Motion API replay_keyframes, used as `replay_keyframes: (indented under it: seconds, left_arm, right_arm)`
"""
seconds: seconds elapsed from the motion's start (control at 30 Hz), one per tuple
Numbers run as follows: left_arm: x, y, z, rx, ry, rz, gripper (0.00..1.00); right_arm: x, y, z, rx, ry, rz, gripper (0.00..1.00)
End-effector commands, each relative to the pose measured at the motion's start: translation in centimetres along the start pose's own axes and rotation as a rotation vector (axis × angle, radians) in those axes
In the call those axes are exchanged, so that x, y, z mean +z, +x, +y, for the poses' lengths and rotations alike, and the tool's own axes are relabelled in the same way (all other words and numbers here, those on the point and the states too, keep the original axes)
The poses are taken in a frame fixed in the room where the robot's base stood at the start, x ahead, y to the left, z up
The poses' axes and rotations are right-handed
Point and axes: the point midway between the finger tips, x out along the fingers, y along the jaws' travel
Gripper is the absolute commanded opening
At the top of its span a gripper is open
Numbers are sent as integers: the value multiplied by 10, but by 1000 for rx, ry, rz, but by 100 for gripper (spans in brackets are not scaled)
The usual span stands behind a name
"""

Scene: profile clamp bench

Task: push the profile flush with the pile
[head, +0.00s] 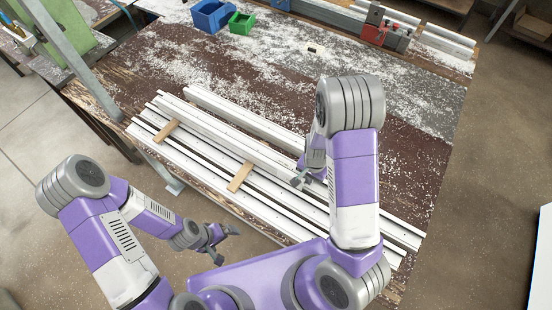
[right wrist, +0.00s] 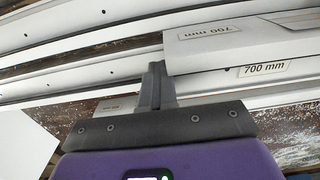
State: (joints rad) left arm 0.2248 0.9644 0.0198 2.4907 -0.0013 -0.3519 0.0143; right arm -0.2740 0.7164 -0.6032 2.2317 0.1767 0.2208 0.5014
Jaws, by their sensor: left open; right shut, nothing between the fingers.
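The pile of long white profiles (head: 272,211) lies on the bench, running from upper left to lower right. A white profile (head: 222,133) lies on top of it; its end shows in the right wrist view (right wrist: 240,45) with an upside-down "700 mm" label. My right gripper (head: 301,181) is shut and empty at that end; its fingertips (right wrist: 154,72) are right beside the end face, and I cannot tell whether they touch. My left gripper (head: 226,244) is open and empty, in front of the bench edge, apart from the pile.
Two wooden strips (head: 240,177) (head: 166,130) lie across the pile. Another white profile (head: 240,108) lies behind it. Blue (head: 211,16) and green (head: 241,23) bins and a red clamp device (head: 374,25) stand at the back. The dusty bench middle (head: 270,75) is mostly clear.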

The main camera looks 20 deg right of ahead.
Motion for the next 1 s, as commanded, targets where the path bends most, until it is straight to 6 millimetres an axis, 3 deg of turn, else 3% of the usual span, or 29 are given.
replay_keyframes:
  seconds: [1.0]
  left_arm:
    - [0, -10, 4, 0, 0, 0, 100]
  right_arm:
    - [0, 0, -78, -2, -2, 1, 0]
